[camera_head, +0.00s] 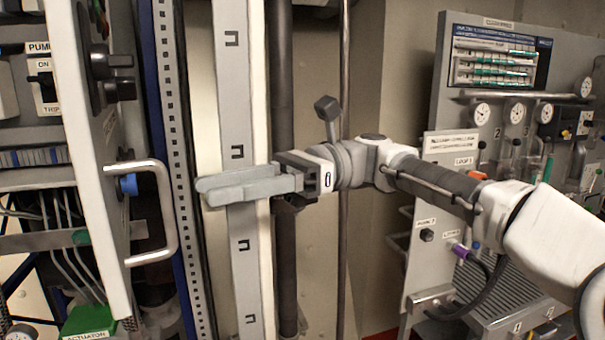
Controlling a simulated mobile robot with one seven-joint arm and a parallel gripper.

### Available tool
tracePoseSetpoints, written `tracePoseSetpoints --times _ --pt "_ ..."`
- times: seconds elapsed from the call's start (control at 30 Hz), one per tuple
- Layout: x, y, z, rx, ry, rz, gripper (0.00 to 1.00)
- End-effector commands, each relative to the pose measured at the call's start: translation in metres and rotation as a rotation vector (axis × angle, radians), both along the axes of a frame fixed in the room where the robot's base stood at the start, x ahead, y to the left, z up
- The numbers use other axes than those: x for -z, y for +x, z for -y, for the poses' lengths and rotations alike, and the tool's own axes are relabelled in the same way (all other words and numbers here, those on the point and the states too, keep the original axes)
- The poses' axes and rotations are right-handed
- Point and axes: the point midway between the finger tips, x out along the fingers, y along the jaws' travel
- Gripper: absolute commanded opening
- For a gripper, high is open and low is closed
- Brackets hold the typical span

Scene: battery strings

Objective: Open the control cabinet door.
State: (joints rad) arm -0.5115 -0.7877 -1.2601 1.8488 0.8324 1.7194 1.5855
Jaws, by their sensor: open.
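The control cabinet door (92,170) is the white panel at the left, seen nearly edge-on. It stands out from the cabinet, and the cabinet's inside (45,215) with wiring shows to its left. A silver U-shaped handle (169,215) is on the door's right side, with a blue round part behind its upper end. Dark latch knobs (112,75) sit higher on the door. My gripper (203,192) is open and empty, its grey fingers pointing left. In the picture its tips are a little right of the handle and look apart from it. The depth gap is unclear.
A slotted light-grey upright (242,100) and a dark vertical pipe (282,90) stand behind my gripper. A blue perforated post (172,130) is between gripper and door. A panel with gauges and valves (500,110) is at the right, behind my arm.

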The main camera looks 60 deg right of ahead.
Motion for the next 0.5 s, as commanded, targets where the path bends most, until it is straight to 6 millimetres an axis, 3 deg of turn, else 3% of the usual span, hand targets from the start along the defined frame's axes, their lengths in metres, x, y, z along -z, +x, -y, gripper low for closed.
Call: tracePoseSetpoints --times 0.2,0.5 --pt "0.0 -0.025 0.048 0.001 -0.001 0.003 0.45" --pt "-0.001 -0.048 0.089 0.0 0.0 0.002 0.45"
